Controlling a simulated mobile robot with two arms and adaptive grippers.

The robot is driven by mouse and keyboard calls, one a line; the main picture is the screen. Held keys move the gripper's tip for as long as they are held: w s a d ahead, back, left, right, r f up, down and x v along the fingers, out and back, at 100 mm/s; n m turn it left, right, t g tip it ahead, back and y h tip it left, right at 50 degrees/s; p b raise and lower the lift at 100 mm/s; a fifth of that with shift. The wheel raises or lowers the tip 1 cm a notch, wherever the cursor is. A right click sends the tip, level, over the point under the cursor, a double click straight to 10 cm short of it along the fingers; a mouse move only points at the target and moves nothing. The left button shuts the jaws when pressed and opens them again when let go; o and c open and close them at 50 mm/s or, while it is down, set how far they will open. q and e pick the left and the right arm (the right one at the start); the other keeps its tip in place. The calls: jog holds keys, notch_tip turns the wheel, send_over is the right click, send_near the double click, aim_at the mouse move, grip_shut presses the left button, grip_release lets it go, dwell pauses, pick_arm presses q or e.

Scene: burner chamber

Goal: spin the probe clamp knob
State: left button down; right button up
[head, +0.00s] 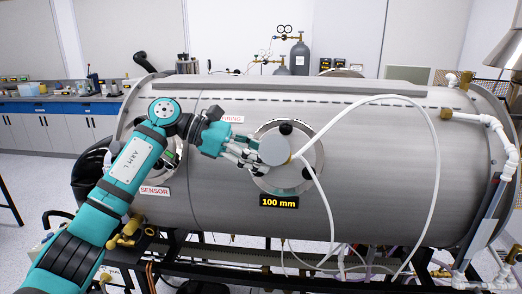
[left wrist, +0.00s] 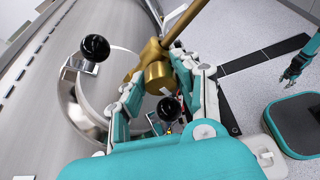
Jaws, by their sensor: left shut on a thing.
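My left gripper (head: 250,154) reaches from the left to a round port on the steel chamber (head: 380,190), beside a pale grey disc (head: 275,150). In the left wrist view, the fingers of the left gripper (left wrist: 160,80) are closed around a brass knob (left wrist: 158,76), which I take to be the probe clamp knob. A brass shaft (left wrist: 188,20) runs up and right from it. In the head view the fingers and disc mostly hide this knob. My right gripper (left wrist: 292,70) shows small at the right of the left wrist view, apart from the chamber; its opening is unclear.
Black ball knobs sit around the port, one above the disc (head: 286,129) and one below right (head: 307,172). A white hose (head: 432,130) loops from the port over the chamber's right side. A "100 mm" label (head: 279,202) is below. Gas cylinders (head: 299,58) stand behind.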

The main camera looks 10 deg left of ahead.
pick_arm(q)
jog(key=shift+r+n+g+p, duration=0.1)
jog(key=shift+n+g+p, duration=0.5)
jog(key=shift+n, duration=0.3)
jog(key=c, duration=1)
grip_release()
jog(key=shift+o, duration=0.2)
jog(key=v, duration=1.2)
jog(key=shift+w, duration=0.2)
